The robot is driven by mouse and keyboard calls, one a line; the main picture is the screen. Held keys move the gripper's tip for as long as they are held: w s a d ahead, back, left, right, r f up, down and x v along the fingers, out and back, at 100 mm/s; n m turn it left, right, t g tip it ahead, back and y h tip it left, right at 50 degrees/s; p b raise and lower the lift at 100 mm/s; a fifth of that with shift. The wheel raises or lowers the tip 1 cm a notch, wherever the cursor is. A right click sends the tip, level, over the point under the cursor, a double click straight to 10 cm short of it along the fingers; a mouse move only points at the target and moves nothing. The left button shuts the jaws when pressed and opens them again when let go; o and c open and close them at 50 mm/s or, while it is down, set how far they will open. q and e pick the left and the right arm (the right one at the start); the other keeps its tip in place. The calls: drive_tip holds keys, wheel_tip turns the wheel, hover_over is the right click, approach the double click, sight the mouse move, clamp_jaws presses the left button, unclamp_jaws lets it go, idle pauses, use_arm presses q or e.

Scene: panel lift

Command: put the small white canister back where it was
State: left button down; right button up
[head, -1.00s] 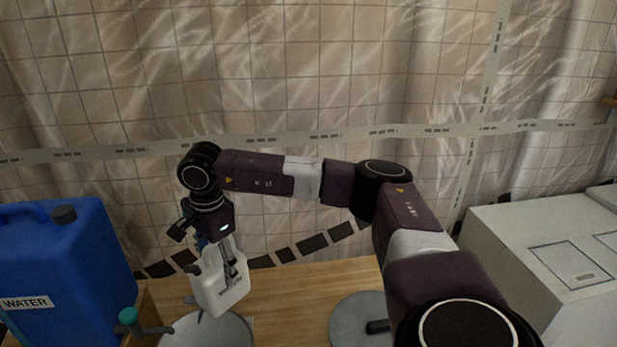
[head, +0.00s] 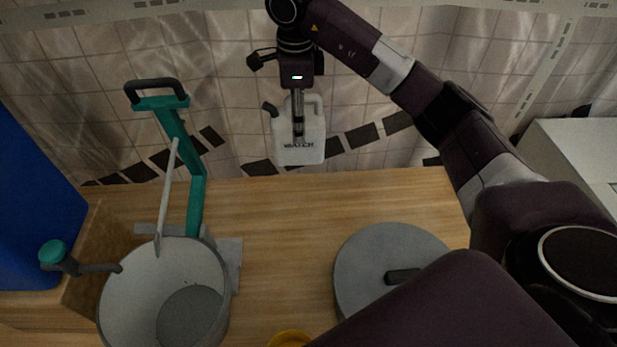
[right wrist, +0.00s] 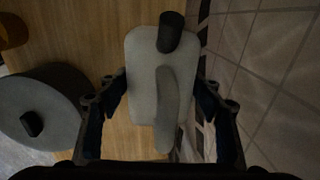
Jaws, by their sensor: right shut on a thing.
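The small white canister (head: 299,138), with a dark cap and a label on its front, hangs upright in my right gripper (head: 298,125) above the back of the wooden counter (head: 290,205). In the right wrist view the canister (right wrist: 147,85) sits between the two fingers of my right gripper (right wrist: 155,95), which is shut on it. Its black cap points toward the top of that view. The canister appears clear of the counter. My left gripper is not in view.
A grey pot (head: 120,300) and a teal lever (head: 195,195) stand at left, near a blue water container (head: 35,205).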

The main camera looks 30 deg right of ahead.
sight(298, 158)
wheel_tip(298, 158, down, 13)
drive_tip(key=shift+r+p, duration=0.15)
drive_tip(key=shift+p, duration=0.85)
wheel_tip(298, 158, down, 5)
drive_tip(key=shift+f+p, duration=0.1)
drive_tip(key=shift+p, duration=0.25)
drive_tip(key=o, duration=1.7)
drive_tip(key=shift+f, duration=0.1)
